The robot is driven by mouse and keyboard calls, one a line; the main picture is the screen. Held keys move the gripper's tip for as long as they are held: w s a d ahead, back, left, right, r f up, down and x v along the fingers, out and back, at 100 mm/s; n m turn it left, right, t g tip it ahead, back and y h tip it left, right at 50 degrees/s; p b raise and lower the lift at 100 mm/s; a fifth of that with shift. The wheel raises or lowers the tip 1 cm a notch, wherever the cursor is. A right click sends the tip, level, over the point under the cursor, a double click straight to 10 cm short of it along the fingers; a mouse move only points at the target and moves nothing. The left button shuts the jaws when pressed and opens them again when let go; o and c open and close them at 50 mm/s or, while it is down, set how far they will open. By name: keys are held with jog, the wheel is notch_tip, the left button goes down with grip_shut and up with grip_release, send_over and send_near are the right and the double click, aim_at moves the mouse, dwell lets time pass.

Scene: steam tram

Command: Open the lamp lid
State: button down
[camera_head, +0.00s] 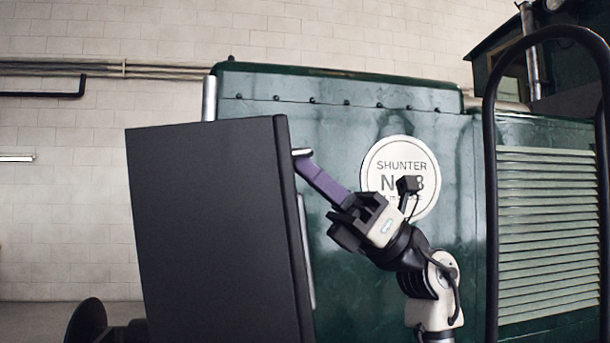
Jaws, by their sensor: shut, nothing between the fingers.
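A large flat black panel (210,230), which I take to be the lamp lid, stands upright at left centre in the head view, with its broad face towards the camera. Its narrow right edge (293,225) shows. My gripper (303,158) reaches in from the lower right with its long purple fingers together and nothing held. The fingertips are at the upper right edge of the panel, by a small pale piece; I cannot tell whether they touch. A pale upright strip (306,250) shows just right of the panel. The lamp's inside is hidden behind the panel.
A green engine body (340,110) with a round "SHUNTER" plate (380,165) fills the background. A black curved handrail (490,200) and louvred panel (548,220) stand at right. A dark round part (87,325) is at lower left, before a pale block wall (60,190).

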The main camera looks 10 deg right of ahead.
jog(key=shift+d, duration=0.15)
jog(key=d+f+b, duration=0.2)
jog(key=d+b, duration=0.1)
jog(key=d, duration=1.1)
jog(key=shift+s, duration=0.25)
